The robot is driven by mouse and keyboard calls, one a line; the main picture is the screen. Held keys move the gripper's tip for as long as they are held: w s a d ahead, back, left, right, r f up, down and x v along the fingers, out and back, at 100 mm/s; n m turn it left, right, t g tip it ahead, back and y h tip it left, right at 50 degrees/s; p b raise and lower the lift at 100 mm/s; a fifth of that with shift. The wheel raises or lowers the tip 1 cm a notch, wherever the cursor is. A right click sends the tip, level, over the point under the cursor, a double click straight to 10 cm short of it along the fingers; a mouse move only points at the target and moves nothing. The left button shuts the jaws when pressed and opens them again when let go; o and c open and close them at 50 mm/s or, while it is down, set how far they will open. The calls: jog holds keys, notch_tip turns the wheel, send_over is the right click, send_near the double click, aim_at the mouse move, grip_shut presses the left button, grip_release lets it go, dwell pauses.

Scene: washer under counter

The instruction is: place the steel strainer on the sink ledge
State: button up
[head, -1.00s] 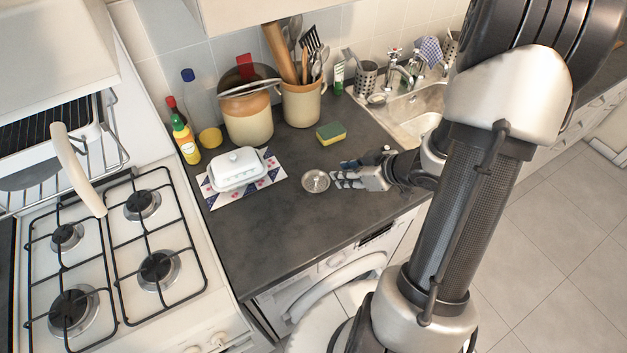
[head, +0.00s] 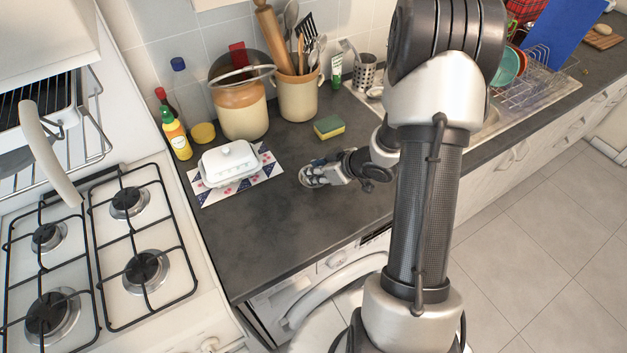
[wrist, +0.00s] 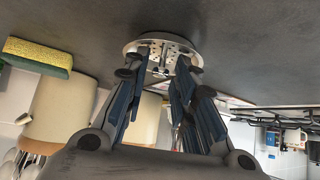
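The steel strainer (wrist: 163,47) is a round, perforated disc lying on the dark counter, seen in the wrist view. My gripper (wrist: 160,68) is open there, with its blue-padded fingers apart on either side of the strainer's near part. I cannot tell whether they touch it. In the head view my gripper (head: 314,177) is low over the counter and hides most of the strainer. The steel sink ledge (head: 374,104) lies beyond it to the right, partly hidden by my arm.
A yellow-green sponge (head: 329,127) lies behind the gripper. A white butter dish (head: 229,163) stands on a patterned mat to the left. Utensil crock (head: 298,98) and lidded jar (head: 239,112) stand at the back. A metal cutlery holder (head: 366,72) stands near the sink. The front counter is clear.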

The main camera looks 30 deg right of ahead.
jog(key=shift+c, duration=0.4)
grip_shut()
jog(key=shift+r, duration=0.1)
